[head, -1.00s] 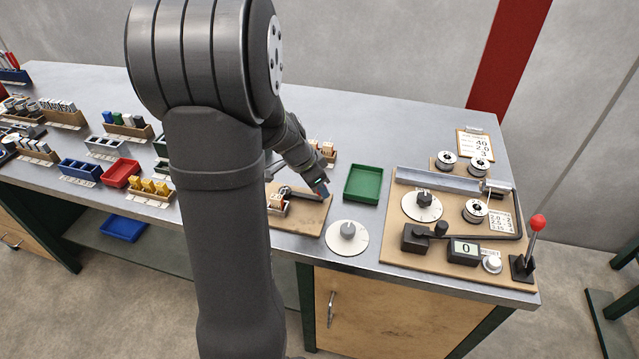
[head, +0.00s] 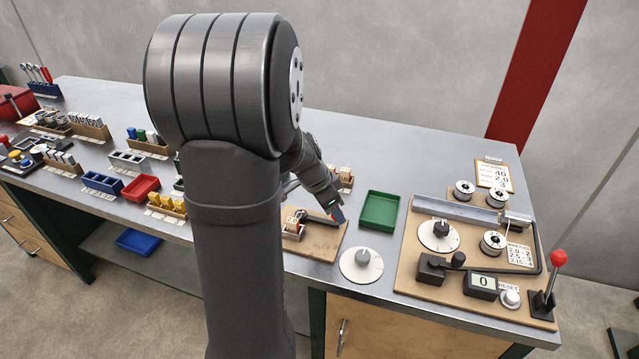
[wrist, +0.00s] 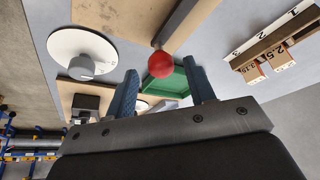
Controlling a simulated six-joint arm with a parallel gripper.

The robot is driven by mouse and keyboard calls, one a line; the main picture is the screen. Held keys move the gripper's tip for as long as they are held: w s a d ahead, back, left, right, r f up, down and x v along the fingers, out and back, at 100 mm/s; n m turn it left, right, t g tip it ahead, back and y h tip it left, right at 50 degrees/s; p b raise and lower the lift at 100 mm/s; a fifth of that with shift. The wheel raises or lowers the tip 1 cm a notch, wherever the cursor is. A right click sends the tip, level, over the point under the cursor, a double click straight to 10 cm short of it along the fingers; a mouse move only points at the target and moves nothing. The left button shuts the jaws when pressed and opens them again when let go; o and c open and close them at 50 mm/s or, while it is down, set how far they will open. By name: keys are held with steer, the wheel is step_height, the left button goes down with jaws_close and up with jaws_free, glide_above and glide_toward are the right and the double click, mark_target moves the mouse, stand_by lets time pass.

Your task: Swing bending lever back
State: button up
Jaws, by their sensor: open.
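The bending lever is a dark bar (head: 314,219) on a small wooden board (head: 318,243), left of a white dial. In the wrist view the bar (wrist: 172,26) ends in a red ball knob (wrist: 161,65). My gripper (head: 338,214) is low over the right side of that board. In the wrist view my gripper (wrist: 160,69) is open, with its two blue fingers apart and the red knob showing between their tips. I cannot tell whether either finger touches the knob. In the head view the knob is mostly hidden by the fingers.
A white dial (head: 374,266) and a green tray (head: 395,213) are close to the right of the small board. A larger board (head: 410,273) holds spools, a counter and another red-knobbed lever (head: 559,258). Racks and trays, including a red tray (head: 141,187), fill the left side.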

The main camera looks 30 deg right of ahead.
steer(key=v, duration=1.5)
steer(key=shift+r, duration=0.35)
steer(key=shift+f, duration=0.1)
steer(key=x, duration=1.7)
steer(key=shift+f, duration=0.15)
steer(key=shift+a, duration=0.1)
